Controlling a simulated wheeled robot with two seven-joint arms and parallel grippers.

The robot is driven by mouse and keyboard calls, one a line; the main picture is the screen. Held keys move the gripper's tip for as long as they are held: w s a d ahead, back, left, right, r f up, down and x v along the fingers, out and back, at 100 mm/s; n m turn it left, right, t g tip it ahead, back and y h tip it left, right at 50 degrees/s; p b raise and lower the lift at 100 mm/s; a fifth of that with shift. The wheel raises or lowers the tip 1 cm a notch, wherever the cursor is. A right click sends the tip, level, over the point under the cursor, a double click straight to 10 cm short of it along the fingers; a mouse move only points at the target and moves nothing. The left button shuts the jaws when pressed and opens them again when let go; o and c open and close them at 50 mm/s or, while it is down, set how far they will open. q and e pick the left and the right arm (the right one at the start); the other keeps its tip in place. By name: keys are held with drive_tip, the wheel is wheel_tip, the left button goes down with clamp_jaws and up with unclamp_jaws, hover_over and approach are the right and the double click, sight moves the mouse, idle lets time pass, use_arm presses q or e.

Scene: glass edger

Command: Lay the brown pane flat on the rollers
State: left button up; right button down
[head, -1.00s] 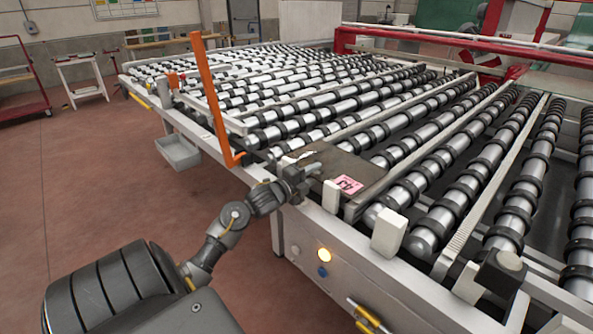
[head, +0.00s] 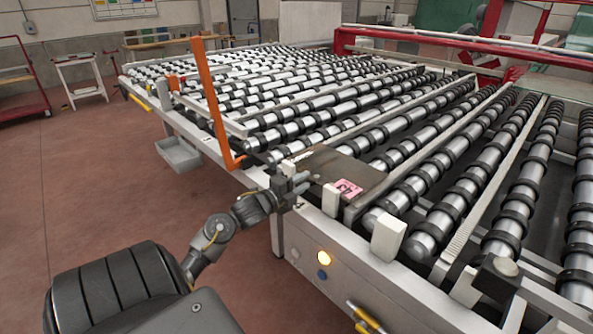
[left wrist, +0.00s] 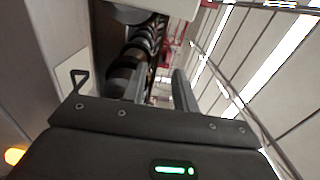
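The brown pane (head: 345,168) lies on the rollers (head: 410,185) at the near edge of the conveyor, and looks flat. A pink label with a number (head: 346,188) is on its near right corner. My left gripper (head: 302,184) is just off the pane's near left edge, apart from it as far as I can tell. In the left wrist view its two fingers (left wrist: 160,90) stand apart, with nothing clearly held between them. Whether the pane shows in that view I cannot tell. My right gripper is not in view.
An orange upright bar (head: 214,105) rises at the conveyor's left side. White blocks (head: 388,237) stand along the near frame (head: 335,232). A red gantry (head: 440,50) crosses behind.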

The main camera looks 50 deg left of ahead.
use_arm(q)
drive_tip(key=shift+s, duration=1.05)
drive_tip(key=shift+s+f, duration=0.1)
